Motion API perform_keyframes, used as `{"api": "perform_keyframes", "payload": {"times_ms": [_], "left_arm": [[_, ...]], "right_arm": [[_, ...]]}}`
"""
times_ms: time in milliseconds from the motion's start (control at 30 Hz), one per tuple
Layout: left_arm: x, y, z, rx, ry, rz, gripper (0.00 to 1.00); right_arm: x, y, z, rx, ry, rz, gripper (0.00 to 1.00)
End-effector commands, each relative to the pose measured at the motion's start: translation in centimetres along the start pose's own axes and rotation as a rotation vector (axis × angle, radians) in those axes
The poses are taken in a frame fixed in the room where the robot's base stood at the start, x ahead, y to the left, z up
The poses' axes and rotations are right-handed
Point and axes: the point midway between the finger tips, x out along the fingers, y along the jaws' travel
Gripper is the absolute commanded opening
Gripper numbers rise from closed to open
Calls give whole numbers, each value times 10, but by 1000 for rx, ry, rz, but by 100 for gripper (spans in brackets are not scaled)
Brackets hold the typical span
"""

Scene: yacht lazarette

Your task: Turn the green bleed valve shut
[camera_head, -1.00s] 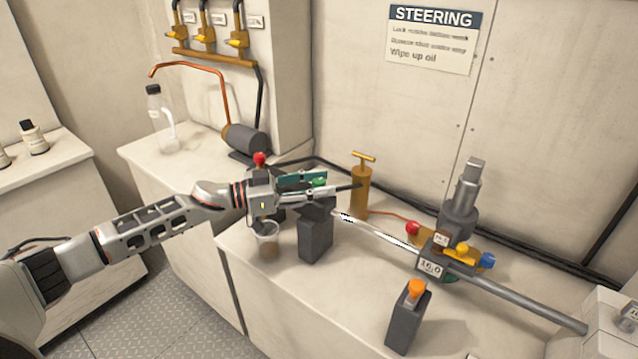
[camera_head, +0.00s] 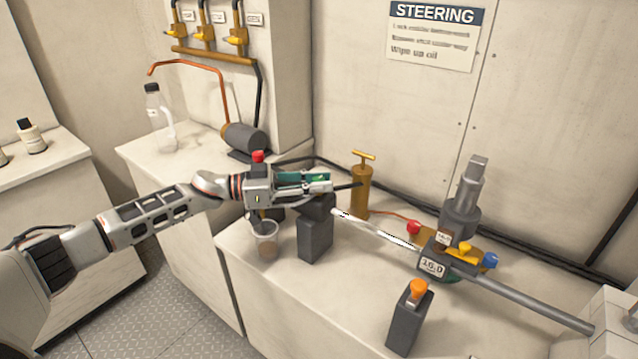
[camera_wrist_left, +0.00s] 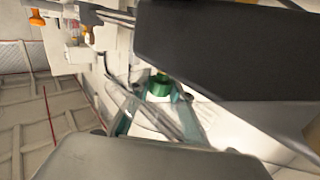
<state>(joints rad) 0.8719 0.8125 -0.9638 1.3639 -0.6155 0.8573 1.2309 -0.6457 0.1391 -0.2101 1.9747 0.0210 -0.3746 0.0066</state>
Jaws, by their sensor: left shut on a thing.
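The green bleed valve (camera_head: 319,178) shows as a small patch of green between the fingers of my left gripper (camera_head: 318,183). It sits above a dark grey block (camera_head: 315,239) on the counter. My left gripper comes in level from the left and is shut on the valve, with its fingers hiding most of it. In the left wrist view the green valve (camera_wrist_left: 159,85) shows between the finger parts, and dark gripper parts cover much of that picture. How far the valve is turned cannot be told. My right gripper is not in view.
A clear cup (camera_head: 266,242) stands just below my left gripper. A brass hand pump (camera_head: 361,188) stands behind to the right. A grey block with an orange knob (camera_head: 408,318) and a steering ram with a silver rod (camera_head: 525,301) lie farther right. The counter front is clear.

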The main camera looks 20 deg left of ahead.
Motion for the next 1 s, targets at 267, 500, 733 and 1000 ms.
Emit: {"api": "perform_keyframes", "payload": {"times_ms": [267,500,733,1000], "left_arm": [[0,0,0,0,-1,0,38],[0,0,0,1,-1,-1,38],[-13,0,0,1,-2,-3,38],[-66,0,1,-1,-4,-4,38]], "right_arm": [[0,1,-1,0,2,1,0],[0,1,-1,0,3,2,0],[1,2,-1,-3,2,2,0],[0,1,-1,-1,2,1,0]]}}
